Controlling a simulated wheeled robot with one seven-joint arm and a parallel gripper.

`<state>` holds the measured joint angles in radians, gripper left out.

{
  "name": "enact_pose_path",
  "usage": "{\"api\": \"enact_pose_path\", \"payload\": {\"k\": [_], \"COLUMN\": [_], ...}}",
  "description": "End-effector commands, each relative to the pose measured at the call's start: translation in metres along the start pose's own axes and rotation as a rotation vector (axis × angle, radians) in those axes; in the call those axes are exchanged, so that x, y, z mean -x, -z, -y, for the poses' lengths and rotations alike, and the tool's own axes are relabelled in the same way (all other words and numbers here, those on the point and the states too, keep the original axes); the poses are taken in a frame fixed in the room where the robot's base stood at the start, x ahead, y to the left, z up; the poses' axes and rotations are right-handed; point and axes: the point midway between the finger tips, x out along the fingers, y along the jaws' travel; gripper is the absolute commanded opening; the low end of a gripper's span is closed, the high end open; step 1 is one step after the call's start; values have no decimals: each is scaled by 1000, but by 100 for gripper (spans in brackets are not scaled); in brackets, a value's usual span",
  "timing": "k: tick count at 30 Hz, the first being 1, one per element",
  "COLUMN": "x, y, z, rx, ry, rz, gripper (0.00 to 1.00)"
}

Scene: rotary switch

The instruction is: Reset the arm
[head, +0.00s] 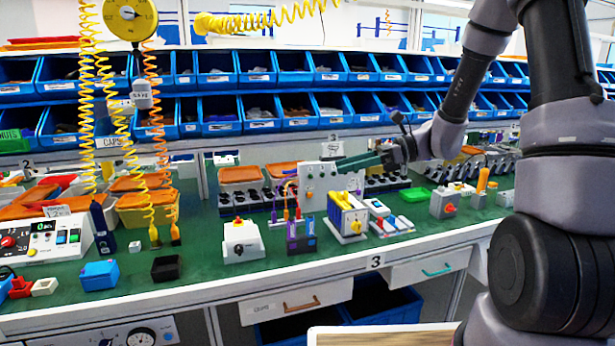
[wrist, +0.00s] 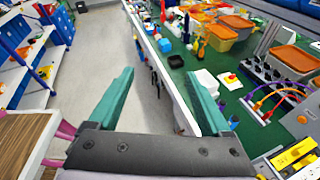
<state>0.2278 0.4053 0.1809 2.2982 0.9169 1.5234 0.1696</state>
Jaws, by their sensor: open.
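My gripper (head: 358,163) is in the head view above the middle of the green workbench (head: 215,262), pointing left in front of a white panel with dark knobs (head: 318,181). In the wrist view its two green fingers (wrist: 160,100) are spread wide apart with nothing between them. A white box with a red button on yellow (head: 242,240) stands on the bench to the lower left of my gripper; it also shows near the right finger in the wrist view (wrist: 231,80). A grey box with a red rotary knob (head: 447,203) stands farther right.
A yellow-sided device (head: 347,217) and purple-blue blocks (head: 300,236) stand on the bench below my gripper. Blue bins (head: 220,70) line the back. Yellow coiled cords (head: 100,100) hang at left. A wooden surface (wrist: 22,140) and grey floor show in the wrist view.

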Motion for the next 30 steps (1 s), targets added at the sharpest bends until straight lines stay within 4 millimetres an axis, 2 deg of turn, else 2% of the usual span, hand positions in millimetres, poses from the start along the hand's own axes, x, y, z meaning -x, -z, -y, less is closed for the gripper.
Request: {"api": "enact_pose_path", "payload": {"k": [1, 3, 8, 12, 24, 30], "x": [5, 12, 36, 62, 154, 180], "y": [-9, -14, -23, -29, -60, -72], "z": [-16, -35, -74, -101, -156, -169], "rx": [96, 221, 505, 748, 1385, 1538], "ry": [-18, -45, -92, -119, -128, -114], "rz": [-72, -171, -398, -595, -1146, -1300], "gripper": [82, 82, 82, 82, 82, 82]}}
